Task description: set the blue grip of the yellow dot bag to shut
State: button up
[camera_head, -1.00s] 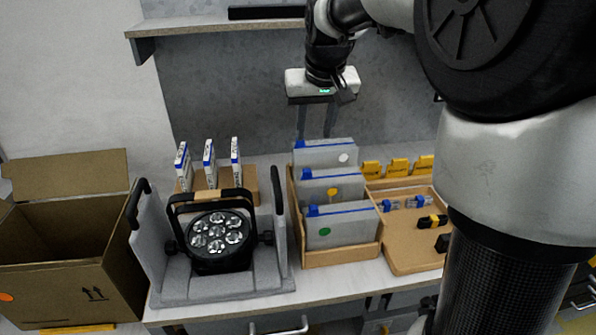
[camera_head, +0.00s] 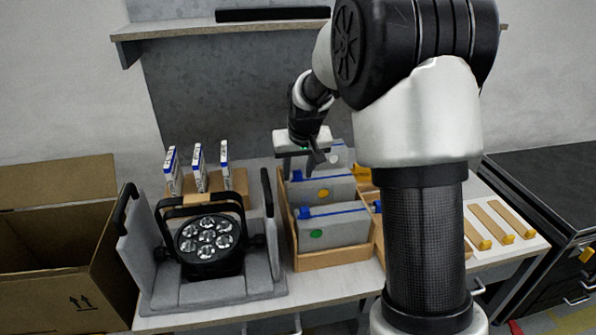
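The yellow dot bag (camera_head: 343,190) is a grey bag standing upright in the middle of a wooden rack. A blue strip runs along its top edge, with a small blue grip (camera_head: 299,181) near the left end. I cannot tell from this view whether the bag's seal is shut. My gripper (camera_head: 299,166) points down above and behind the left part of this bag, in front of the white dot bag (camera_head: 342,157). Its fingers look apart and nothing shows between them. Their tips are small and hard to place; I cannot tell whether they touch anything.
The green dot bag (camera_head: 345,230) stands in front in the rack (camera_head: 335,258). A par can (camera_head: 210,240) sits in a grey cradle to the left, with white boxes (camera_head: 198,168) behind it. An open carton (camera_head: 50,270) is farther left. A shelf (camera_head: 180,30) hangs above.

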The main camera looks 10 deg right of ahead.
jog(key=shift+f, duration=0.1)
grip_shut()
jog(key=shift+a, duration=0.7)
grip_release()
jog(key=p+v, duration=0.1)
jog(key=v, duration=1.6)
jog(key=shift+r, duration=0.2)
